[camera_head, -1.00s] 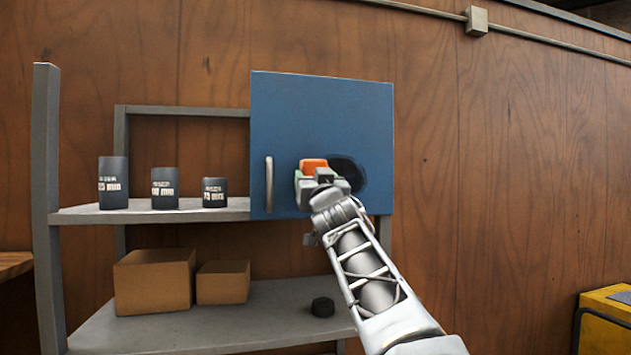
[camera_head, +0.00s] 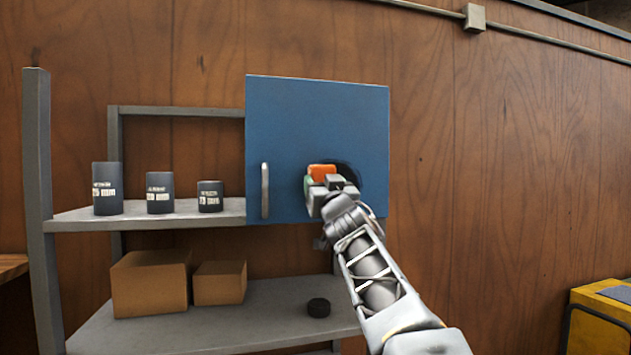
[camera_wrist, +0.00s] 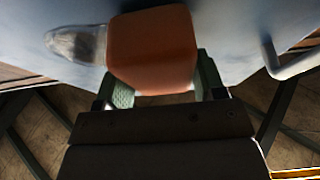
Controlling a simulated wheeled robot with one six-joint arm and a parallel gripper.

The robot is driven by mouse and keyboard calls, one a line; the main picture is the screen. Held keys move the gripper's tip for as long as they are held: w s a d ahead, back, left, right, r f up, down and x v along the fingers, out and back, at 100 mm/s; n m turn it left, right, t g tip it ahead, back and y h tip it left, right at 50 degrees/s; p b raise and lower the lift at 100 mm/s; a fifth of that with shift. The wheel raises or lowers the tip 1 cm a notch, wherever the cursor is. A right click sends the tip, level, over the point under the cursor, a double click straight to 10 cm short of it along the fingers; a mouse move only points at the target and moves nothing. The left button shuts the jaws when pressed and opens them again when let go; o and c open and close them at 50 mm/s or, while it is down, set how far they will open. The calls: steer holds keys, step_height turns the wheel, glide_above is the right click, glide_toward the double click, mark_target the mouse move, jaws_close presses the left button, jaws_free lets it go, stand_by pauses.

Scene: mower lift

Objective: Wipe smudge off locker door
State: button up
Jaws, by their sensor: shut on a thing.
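The blue locker door (camera_head: 300,115) hangs upright at the right end of the shelf, with a vertical handle (camera_head: 265,190) near its lower left. A dark smudge (camera_head: 349,176) is on the lower right part of the door, partly hidden behind my gripper (camera_head: 320,185). My gripper is shut on an orange block-like wiper (camera_head: 321,171), held in front of the door over the smudge's left side. I cannot tell whether the wiper touches the door.
Several dark labelled cylinders (camera_head: 159,193) stand on the upper shelf (camera_head: 225,212). Two cardboard boxes (camera_head: 150,285) and a black puck (camera_head: 318,307) are on the lower shelf (camera_head: 270,318). A yellow cart (camera_head: 600,320) stands at the lower right. The wood wall right of the door is clear.

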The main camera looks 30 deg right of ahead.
mark_target(317, 172)
steer(key=shift+s+d+f, duration=0.1)
steer(key=shift+s+d, duration=0.25)
steer(key=shift+d, duration=1.55)
steer(key=shift+s+d+r, duration=0.1)
steer(key=shift+s+d, duration=0.25)
steer(key=shift+d, duration=1.5)
steer(key=shift+s+d+f, duration=0.1)
steer(key=shift+s+d, duration=0.25)
steer(key=shift+d, duration=1.55)
steer(key=shift+a, duration=0.1)
